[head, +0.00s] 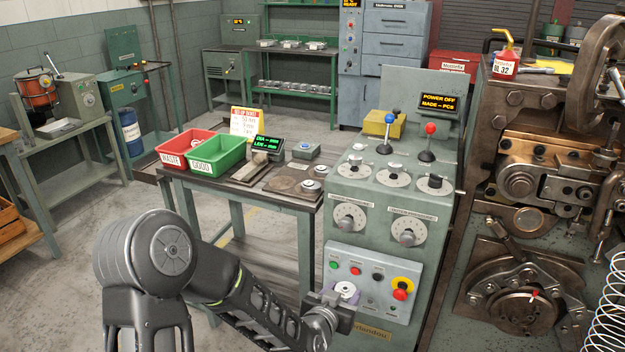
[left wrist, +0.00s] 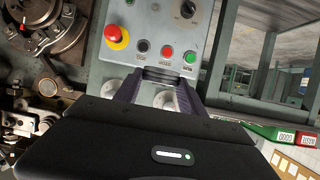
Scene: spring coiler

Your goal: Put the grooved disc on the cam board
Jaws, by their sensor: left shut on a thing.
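No label marks the cam board. A dark plate with round parts (head: 290,183) lies on the bench, and a large round cam assembly (head: 525,308) is on the machine's lower right. I cannot tell which is the cam board.
The button panel (head: 372,280) has a red emergency stop (head: 401,289) close to my gripper. Dials and levers stand on the cabinet above. Red (head: 186,147) and green (head: 217,153) bins stand on the bench at left. A wire spring (head: 610,315) is at far right.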

